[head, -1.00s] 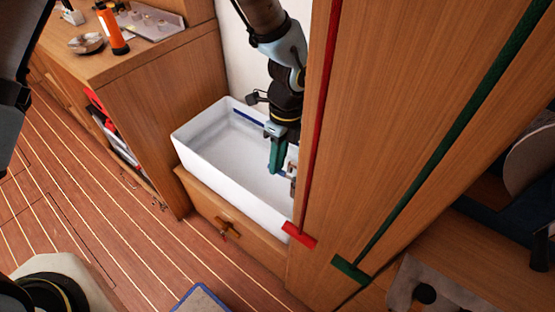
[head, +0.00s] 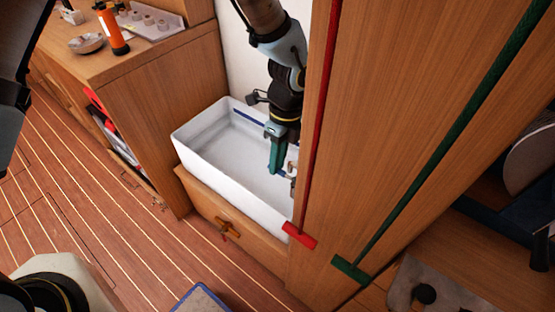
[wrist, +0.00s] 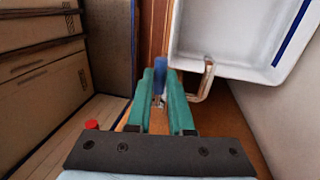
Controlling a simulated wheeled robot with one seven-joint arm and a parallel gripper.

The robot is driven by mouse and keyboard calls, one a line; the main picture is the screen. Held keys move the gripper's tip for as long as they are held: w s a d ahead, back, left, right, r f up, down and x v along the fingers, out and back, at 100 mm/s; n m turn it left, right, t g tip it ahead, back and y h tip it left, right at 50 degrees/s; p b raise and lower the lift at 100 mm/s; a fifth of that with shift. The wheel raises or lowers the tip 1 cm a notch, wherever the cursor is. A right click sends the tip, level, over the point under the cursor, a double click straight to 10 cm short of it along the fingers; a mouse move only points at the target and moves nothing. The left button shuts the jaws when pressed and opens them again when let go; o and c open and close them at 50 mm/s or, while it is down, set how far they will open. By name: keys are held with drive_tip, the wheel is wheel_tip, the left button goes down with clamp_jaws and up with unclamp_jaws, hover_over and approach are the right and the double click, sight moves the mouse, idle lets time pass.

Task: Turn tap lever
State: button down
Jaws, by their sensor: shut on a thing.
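The tap (head: 292,178) is a small brass fitting at the right end of the white sink, partly hidden by the cabinet edge. In the wrist view its bent brass spout (wrist: 206,82) stands to the right of the fingers.
The white sink (head: 195,144) sits on a wooden cabinet. A tall wooden panel (head: 395,90) with a red strip (head: 320,130) and a green strip (head: 450,130) stands close right of the arm. A counter with an orange flashlight (head: 113,34) is at left. The plank floor is mostly clear.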

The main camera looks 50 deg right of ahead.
drive_tip(key=shift+w+a+n, duration=0.1)
drive_tip(key=shift+a+n, duration=0.4)
drive_tip(key=shift+n, duration=0.5)
drive_tip(key=n, duration=0.1)
drive_tip(key=a+n, duration=0.1)
drive_tip(key=n, duration=0.1)
drive_tip(key=shift+s+a+g+b, duration=0.2)
drive_tip(key=shift+g+b, duration=0.15)
drive_tip(key=shift+g, duration=0.05)
drive_tip(key=c, duration=0.8)
unclamp_jaws()
drive_tip(key=b+v, duration=0.1)
drive_tip(key=v, duration=0.9)
drive_tip(key=shift+r+b, duration=0.35)
drive_tip(key=shift+r, duration=0.05)
